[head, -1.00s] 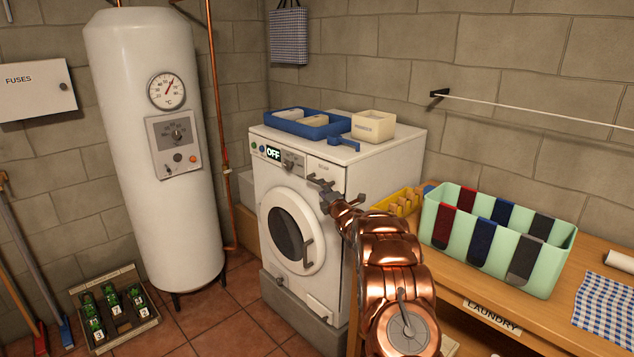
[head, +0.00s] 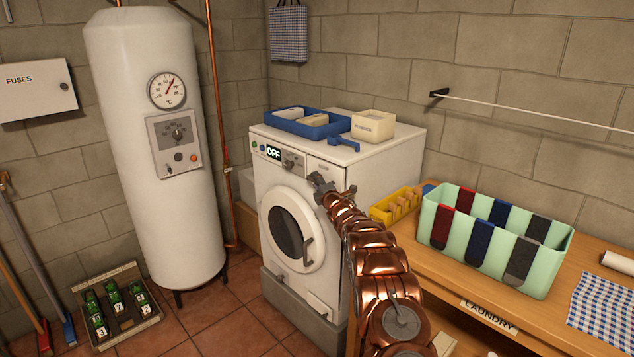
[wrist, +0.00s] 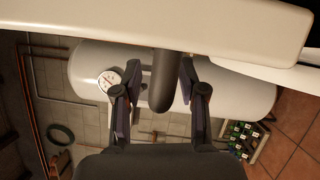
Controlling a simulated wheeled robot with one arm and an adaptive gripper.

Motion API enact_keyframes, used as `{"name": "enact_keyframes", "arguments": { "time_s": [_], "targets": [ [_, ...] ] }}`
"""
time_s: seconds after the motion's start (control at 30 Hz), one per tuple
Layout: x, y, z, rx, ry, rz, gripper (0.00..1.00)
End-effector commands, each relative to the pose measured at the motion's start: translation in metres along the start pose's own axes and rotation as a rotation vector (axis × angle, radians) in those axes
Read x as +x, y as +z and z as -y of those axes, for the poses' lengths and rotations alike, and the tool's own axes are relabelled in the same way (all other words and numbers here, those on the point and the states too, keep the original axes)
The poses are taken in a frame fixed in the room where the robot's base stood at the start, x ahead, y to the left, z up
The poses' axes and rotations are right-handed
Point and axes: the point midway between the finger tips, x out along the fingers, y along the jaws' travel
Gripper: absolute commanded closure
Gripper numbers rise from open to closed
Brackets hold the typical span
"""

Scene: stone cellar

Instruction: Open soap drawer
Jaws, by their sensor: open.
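The soap drawer (head: 325,168) is the pale panel at the top right of the washing machine (head: 262,200) front. It looks flush with the front. My gripper (head: 319,183) is at the drawer's lower edge, covering part of it in the head view. In the wrist view, my gripper (wrist: 159,75) has its two fingers apart, one on each side of a dark rounded bar (wrist: 166,82), which looks like the drawer's handle. The bar stands out from a white surface at the top of that view. Gaps show beside the bar; contact is hard to judge.
On the machine top stand a blue tray (head: 334,129), a cream box (head: 373,116) and a blue scoop (head: 342,142). To the right, a wooden bench (head: 440,277) holds a yellow rack (head: 378,214) and a mint sock bin (head: 482,262). A white boiler (head: 150,220) stands left.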

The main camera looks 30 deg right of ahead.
Motion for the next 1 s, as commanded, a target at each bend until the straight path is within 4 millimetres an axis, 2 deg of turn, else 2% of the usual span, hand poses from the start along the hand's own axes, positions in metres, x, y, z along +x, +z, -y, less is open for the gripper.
{"name": "enact_keyframes", "arguments": {
  "time_s": [0.37,0.77,1.0],
  "targets": [
    [0.0015,-0.0004,0.0005,0.001,0.0,0.0,0.59],
    [0.0014,-0.0007,0.0006,0.001,0.0,-0.001,0.99],
    [0.0014,-0.0008,0.0007,0.001,0.0,-0.001,1.0]
  ]
}}
